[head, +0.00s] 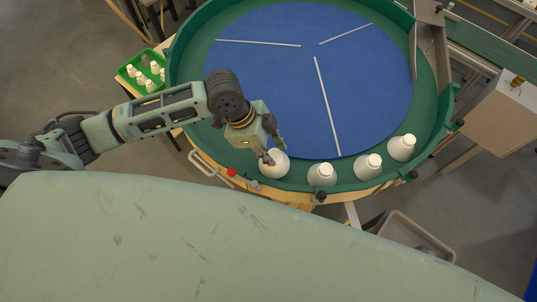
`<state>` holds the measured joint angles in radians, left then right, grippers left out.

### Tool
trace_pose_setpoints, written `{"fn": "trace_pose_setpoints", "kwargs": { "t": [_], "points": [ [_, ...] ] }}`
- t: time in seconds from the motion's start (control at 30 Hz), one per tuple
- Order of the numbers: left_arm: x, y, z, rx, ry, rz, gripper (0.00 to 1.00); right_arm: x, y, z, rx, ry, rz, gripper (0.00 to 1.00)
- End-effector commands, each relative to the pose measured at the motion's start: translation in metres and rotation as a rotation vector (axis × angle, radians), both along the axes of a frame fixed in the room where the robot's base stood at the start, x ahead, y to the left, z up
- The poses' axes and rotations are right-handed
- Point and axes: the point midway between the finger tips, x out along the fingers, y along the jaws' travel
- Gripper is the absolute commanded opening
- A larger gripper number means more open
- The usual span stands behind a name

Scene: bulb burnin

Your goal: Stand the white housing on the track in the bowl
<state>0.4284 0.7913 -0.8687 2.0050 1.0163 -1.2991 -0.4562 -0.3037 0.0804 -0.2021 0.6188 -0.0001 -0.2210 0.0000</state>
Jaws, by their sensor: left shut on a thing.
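My left gripper (271,155) is shut on a white housing (275,165) at the near-left edge of the bowl. The fingers partly hide the housing's top, and I cannot tell whether its base touches the track. The bowl (180,62) is round, with a green wall and a blue disc (270,85) in the middle. The green track (203,128) runs around the disc. On its near side three other white housings, the left one (321,175), the middle one (368,167) and the right one (401,148), stand upright. My right gripper is out of view.
A green crate (128,82) with several small white pieces sits left of the bowl. A red knob (231,172) is just outside the near rim. A grey bin (412,236) stands below right. The disc is bare apart from white lines.

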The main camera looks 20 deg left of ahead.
Motion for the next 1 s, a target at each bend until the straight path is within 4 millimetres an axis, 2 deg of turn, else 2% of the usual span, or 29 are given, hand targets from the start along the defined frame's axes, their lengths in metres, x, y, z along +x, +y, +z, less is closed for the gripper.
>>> {"fn": "trace_pose_setpoints", "kwargs": {
  "t": [0.03, 0.17, 0.37, 0.53, 0.67, 0.7, 0.9, 1.0],
  "points": [
    [-0.002, 0.001, -0.001, 0.001, 0.000, 0.000, 0.00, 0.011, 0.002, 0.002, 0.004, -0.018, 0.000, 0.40],
    [-0.004, 0.001, -0.016, 0.000, 0.004, 0.001, 0.00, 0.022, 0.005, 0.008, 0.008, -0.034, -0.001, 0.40],
    [-0.003, 0.001, -0.040, 0.001, 0.001, 0.001, 0.00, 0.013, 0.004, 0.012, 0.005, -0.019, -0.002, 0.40],
    [-0.003, 0.001, -0.042, 0.000, -0.001, -0.001, 0.00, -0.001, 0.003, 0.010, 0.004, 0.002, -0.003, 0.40],
    [-0.003, 0.001, -0.043, 0.000, -0.001, -0.001, 0.00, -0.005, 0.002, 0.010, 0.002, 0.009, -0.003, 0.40],
    [-0.003, 0.001, -0.043, 0.001, -0.001, -0.001, 0.28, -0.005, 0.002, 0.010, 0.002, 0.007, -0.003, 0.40],
    [-0.003, 0.001, -0.043, 0.001, -0.001, -0.001, 0.45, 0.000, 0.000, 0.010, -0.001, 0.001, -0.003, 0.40],
    [-0.003, 0.001, -0.043, 0.001, -0.001, -0.001, 0.45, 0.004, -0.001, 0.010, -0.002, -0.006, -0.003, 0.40]
  ]
}}
